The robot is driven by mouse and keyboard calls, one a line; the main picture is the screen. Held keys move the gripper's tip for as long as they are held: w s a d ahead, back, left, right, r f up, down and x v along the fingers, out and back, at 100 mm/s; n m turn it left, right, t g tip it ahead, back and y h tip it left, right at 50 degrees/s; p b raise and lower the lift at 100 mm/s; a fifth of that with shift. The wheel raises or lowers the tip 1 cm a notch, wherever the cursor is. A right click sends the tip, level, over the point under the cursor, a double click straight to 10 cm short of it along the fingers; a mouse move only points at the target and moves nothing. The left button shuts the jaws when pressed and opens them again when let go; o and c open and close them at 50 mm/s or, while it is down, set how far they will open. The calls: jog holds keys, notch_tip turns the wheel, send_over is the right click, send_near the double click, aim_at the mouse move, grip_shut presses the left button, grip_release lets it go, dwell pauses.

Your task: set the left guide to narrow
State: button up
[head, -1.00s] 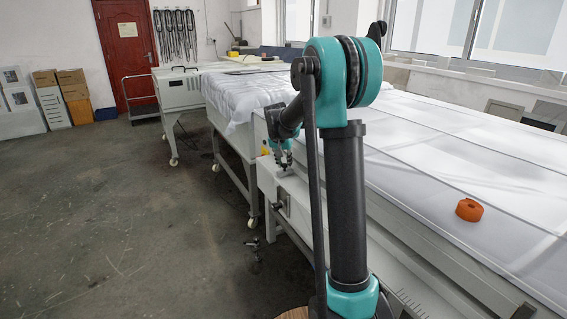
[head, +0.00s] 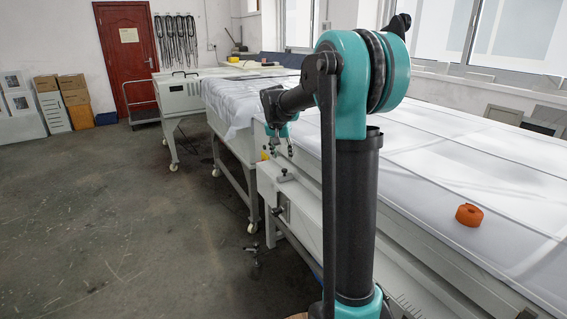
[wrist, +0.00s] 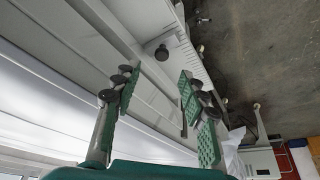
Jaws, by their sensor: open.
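A small dark round knob (wrist: 161,52) stands on the light grey ledge along the machine's side, beside a strip of ruler-like marks (wrist: 193,58). The same knob (head: 285,173) shows in the head view near the left end of the ledge. I take it for the left guide's knob; its setting cannot be read. My gripper (head: 282,150) hangs above the knob in the head view, apart from it. In the wrist view my gripper (wrist: 160,88) has its two green-padded fingers spread with nothing between them, and the knob lies beyond the fingertips.
The long machine bed (head: 440,170) carries white sheeting and an orange ring-shaped piece (head: 469,214). A second bed under white cloth (head: 235,95) stands beyond. A handle-like dark fitting (head: 278,211) sits on the machine's side. The floor (head: 110,210) to the left is clear.

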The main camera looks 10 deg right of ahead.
jog(key=shift+v, duration=1.65)
jog(key=shift+s+f, duration=0.1)
jog(key=s+f+n, duration=0.1)
jog(key=s+f, duration=0.6)
jog(key=s, duration=0.4)
jog(key=s+f+n+y, duration=0.1)
jog(key=s+f+n, duration=0.1)
jog(key=s+f, duration=0.5)
jog(key=s+d+f+n+y, duration=0.1)
jog(key=s+f, duration=0.6)
jog(key=s, duration=1)
jog(key=shift+n, duration=0.7)
jog(key=shift+s+d+f, duration=0.1)
jog(key=shift+s, duration=0.1)
